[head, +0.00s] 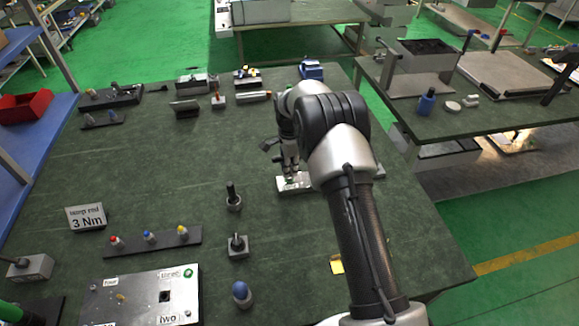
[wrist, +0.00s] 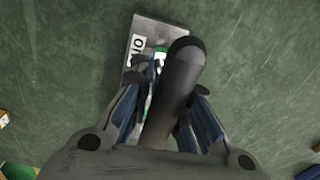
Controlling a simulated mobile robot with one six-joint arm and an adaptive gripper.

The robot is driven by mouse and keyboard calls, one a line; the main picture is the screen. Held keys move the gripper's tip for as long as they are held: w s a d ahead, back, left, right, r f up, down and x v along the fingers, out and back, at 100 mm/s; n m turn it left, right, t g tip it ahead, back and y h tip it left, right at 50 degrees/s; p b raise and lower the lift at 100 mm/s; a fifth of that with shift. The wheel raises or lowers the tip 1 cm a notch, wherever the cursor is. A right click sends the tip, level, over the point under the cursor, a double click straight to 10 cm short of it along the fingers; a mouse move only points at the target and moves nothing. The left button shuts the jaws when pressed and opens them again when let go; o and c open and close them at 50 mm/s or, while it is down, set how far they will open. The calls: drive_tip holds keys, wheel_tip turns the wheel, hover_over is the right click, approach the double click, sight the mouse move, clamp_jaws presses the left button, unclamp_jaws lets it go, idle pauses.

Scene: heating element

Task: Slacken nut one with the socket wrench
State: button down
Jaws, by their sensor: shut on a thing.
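My gripper (wrist: 165,105) is shut on a dark, round-ended tool (wrist: 180,75), which I take to be the socket wrench. In the head view my gripper (head: 290,167) is over a small silver block (head: 302,182), and the arm partly hides that block. In the wrist view the silver block (wrist: 143,32) carries a white label, too unclear to read surely, and a green part beside the tool. The tool's lower end is hidden between the fingers, so I cannot tell whether it touches a nut. Nut one is not clearly visible.
A plate (head: 125,295) with labels and a green ring lies at front left. Near it are a "3 Nm" sign (head: 87,217), a rack with coloured-top pieces (head: 152,244), and dark-handled tools (head: 234,203). Several items line the back edge.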

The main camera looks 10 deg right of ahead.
drive_tip(key=shift+f+b, duration=0.5)
drive_tip(key=shift+f, duration=0.35)
drive_tip(key=n, duration=0.3)
drive_tip(key=shift+r+n, duration=0.1)
drive_tip(key=shift+n, duration=0.3)
drive_tip(key=n, duration=0.3)
drive_tip(key=shift+n, duration=0.4)
